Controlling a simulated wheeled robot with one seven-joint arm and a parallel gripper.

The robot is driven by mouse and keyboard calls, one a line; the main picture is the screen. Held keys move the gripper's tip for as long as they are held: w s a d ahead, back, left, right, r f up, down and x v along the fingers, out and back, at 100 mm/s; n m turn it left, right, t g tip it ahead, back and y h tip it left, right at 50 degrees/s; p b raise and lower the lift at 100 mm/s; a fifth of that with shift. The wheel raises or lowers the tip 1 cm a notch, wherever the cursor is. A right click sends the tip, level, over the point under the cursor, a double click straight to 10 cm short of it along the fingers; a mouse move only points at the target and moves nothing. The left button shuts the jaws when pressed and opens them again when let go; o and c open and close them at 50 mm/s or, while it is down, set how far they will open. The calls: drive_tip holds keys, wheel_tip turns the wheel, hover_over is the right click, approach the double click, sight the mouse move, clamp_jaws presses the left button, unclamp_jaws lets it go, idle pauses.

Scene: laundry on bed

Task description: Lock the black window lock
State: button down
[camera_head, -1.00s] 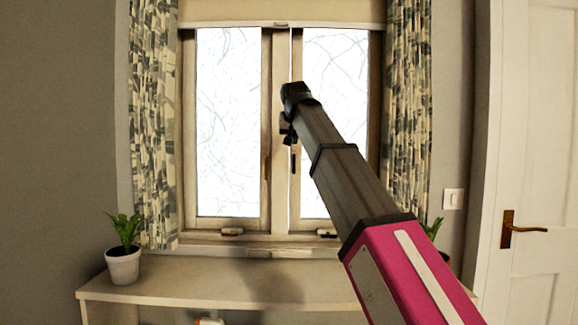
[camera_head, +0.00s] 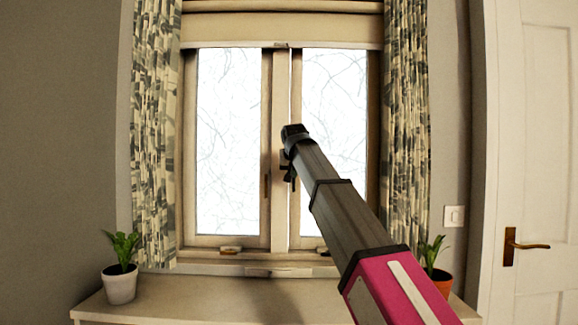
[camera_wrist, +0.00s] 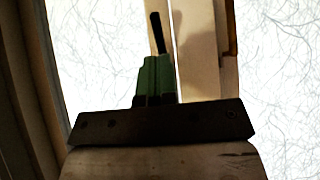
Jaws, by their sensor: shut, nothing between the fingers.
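The black window lock (camera_wrist: 157,33) is a narrow black handle on the window frame by the middle post. In the wrist view it stands nearly upright, tilted slightly, just beyond my fingertips. In the head view my gripper (camera_head: 287,166) is in front of the middle of the window and mostly hides the lock. In the wrist view my gripper (camera_wrist: 155,62) has its green fingers together, with nothing between them. The fingertips overlap the lower end of the lock in the picture; I cannot tell whether they touch it.
A brown handle (camera_head: 267,185) is on the left sash, close to the lock. A shelf (camera_head: 200,306) runs below the window, with a white-potted plant (camera_head: 121,270) at left and an orange-potted plant (camera_head: 436,273) at right. Patterned curtains (camera_head: 158,140) flank the window. A door (camera_head: 535,150) is at right.

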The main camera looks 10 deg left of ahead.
sight(293, 186)
drive_tip(key=shift+x, duration=2.7)
drive_tip(key=shift+f, duration=0.15)
